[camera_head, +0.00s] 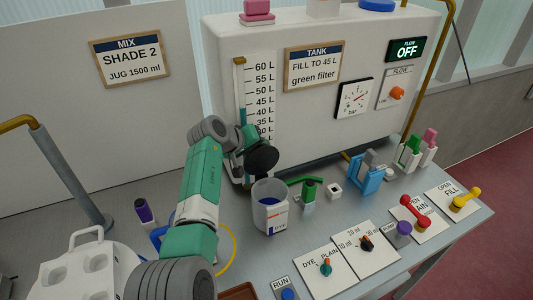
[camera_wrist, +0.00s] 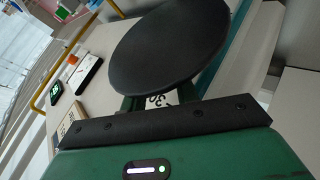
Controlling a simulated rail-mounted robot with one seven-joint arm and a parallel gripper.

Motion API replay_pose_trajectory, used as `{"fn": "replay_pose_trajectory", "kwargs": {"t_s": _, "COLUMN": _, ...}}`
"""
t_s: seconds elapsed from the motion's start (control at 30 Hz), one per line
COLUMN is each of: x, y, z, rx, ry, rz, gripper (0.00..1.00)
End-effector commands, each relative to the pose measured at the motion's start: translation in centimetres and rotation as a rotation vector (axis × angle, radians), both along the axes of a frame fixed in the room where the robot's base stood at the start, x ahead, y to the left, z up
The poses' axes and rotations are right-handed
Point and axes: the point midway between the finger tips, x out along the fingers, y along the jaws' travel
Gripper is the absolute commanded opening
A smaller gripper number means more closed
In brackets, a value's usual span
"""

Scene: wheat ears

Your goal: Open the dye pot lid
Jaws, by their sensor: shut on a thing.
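The dye pot (camera_head: 270,222) is a pale cup marked DYE on the grey bench, upright, with blue dye showing through its open top. My gripper (camera_head: 247,150) is above it and to its left, in front of the tank. It is shut on the dark round dye pot lid (camera_head: 263,159), which is tilted and held clear of the pot's rim. In the wrist view the lid (camera_wrist: 168,45) is a large black disc just beyond my gripper (camera_wrist: 158,102). The hold itself is hidden behind the lid.
The white tank (camera_head: 330,110) with its level gauge stands close behind. A green-handled item (camera_head: 308,193) and a blue holder (camera_head: 366,175) stand right of the pot. Switch plates (camera_head: 327,268) line the front. A purple-capped bottle (camera_head: 143,209) and white tray (camera_head: 90,265) are left.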

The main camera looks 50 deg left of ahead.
Motion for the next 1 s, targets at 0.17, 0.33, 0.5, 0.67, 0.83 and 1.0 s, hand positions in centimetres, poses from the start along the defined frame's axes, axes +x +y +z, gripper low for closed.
{"fn": "replay_pose_trajectory", "kwargs": {"t_s": 0.17, "x": -0.62, "y": 0.61, "z": -0.95, "rx": -0.003, "ry": 0.008, "rz": 0.001, "gripper": 0.00}}
{"fn": "replay_pose_trajectory", "kwargs": {"t_s": 0.33, "x": -0.84, "y": 0.84, "z": -1.07, "rx": -0.003, "ry": 0.010, "rz": 0.000, "gripper": 0.00}}
{"fn": "replay_pose_trajectory", "kwargs": {"t_s": 0.5, "x": -0.91, "y": 0.88, "z": -1.14, "rx": -0.004, "ry": 0.011, "rz": 0.000, "gripper": 0.00}}
{"fn": "replay_pose_trajectory", "kwargs": {"t_s": 0.67, "x": -0.93, "y": 0.86, "z": -1.22, "rx": -0.004, "ry": 0.013, "rz": -0.001, "gripper": 0.00}}
{"fn": "replay_pose_trajectory", "kwargs": {"t_s": 0.83, "x": -0.93, "y": 0.84, "z": -1.25, "rx": -0.005, "ry": 0.013, "rz": 0.000, "gripper": 0.43}}
{"fn": "replay_pose_trajectory", "kwargs": {"t_s": 1.0, "x": -0.84, "y": 0.81, "z": -1.04, "rx": -0.004, "ry": 0.011, "rz": -0.001, "gripper": 0.49}}
